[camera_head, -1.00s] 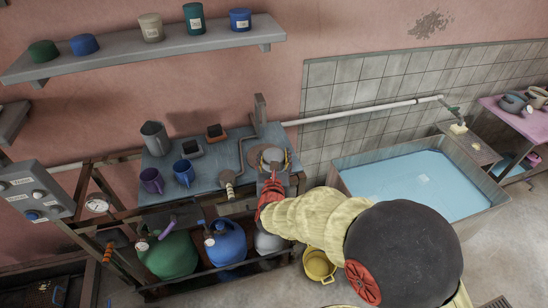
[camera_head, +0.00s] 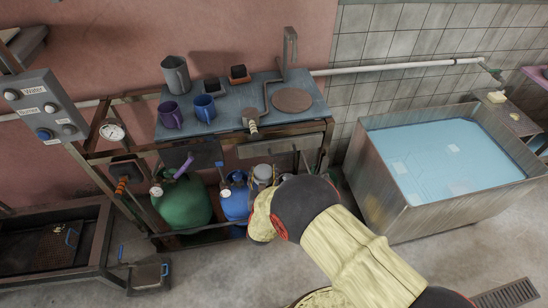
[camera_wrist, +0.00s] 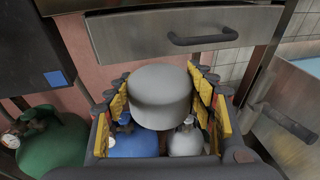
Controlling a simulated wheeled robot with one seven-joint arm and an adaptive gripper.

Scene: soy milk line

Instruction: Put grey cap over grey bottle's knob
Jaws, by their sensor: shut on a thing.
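My gripper (camera_wrist: 161,88) is shut on the grey cap (camera_wrist: 159,98), a short round piece held upright between the yellow-padded fingers. In the head view the grey cap (camera_head: 264,172) is just in front of the table's front edge, with my arm below it. The grey bottle (camera_wrist: 188,144) stands lower, behind the cap in the wrist view, with its small knob (camera_wrist: 188,121) showing near the cap's lower right edge. The cap appears apart from the knob. My arm hides most or all of the grey bottle in the head view.
A blue bottle (camera_wrist: 134,146) stands close left of the grey one, and a green bottle (camera_head: 183,203) further left. The table's drawer (camera_wrist: 180,36) is just above and behind the cap. A water basin (camera_head: 440,205) stands right. The floor in front is open.

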